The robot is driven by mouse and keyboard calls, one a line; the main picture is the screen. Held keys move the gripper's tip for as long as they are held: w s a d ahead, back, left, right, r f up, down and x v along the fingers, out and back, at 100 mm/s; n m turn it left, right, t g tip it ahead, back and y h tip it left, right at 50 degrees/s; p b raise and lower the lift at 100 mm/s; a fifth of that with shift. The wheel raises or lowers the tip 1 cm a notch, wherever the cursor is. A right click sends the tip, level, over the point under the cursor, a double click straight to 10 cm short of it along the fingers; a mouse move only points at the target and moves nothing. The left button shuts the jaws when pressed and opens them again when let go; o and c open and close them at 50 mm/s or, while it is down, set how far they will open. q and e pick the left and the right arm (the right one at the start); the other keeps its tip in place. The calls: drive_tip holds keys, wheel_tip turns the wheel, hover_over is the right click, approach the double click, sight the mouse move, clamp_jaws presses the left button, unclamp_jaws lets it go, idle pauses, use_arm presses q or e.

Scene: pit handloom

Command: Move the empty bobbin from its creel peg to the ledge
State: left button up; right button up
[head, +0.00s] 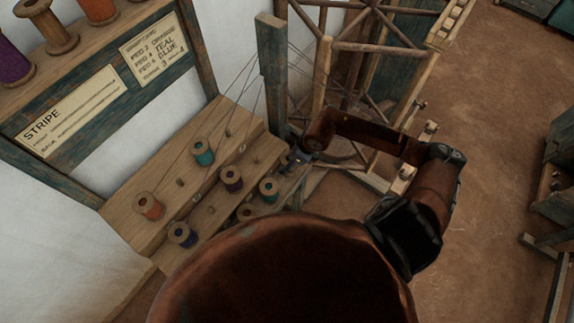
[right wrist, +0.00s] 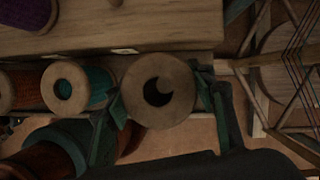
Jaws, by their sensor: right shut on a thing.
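My right gripper (head: 299,158) is at the right end of the stepped wooden creel (head: 130,212). In the right wrist view its dark fingers (right wrist: 166,112) are shut on a wooden bobbin (right wrist: 139,86), seen end-on with its round flange and centre hole. I see no thread on it, but its barrel is hidden behind the flange. I cannot tell whether it is clear of its peg. In the head view the gripper and arm mostly hide this bobbin. A wooden shelf-like ledge (head: 92,47) runs along the top left. My left gripper is not in view.
The creel holds an orange bobbin (head: 149,206), a teal one (head: 203,153), a purple one (head: 231,179), a blue one (head: 182,235) and others. A teal bobbin (right wrist: 92,88) sits close beside the fingers. A wooden reel frame (head: 320,75) stands behind the gripper. Open floor (head: 490,150) lies right.

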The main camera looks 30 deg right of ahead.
drive_tip(key=shift+f, duration=1.4)
drive_tip(key=shift+f, duration=0.1)
drive_tip(key=o, duration=1.1)
drive_tip(key=shift+o, duration=0.2)
drive_tip(key=v, duration=1.2)
drive_tip(key=shift+b, duration=0.35)
drive_tip(key=shift+a, duration=0.1)
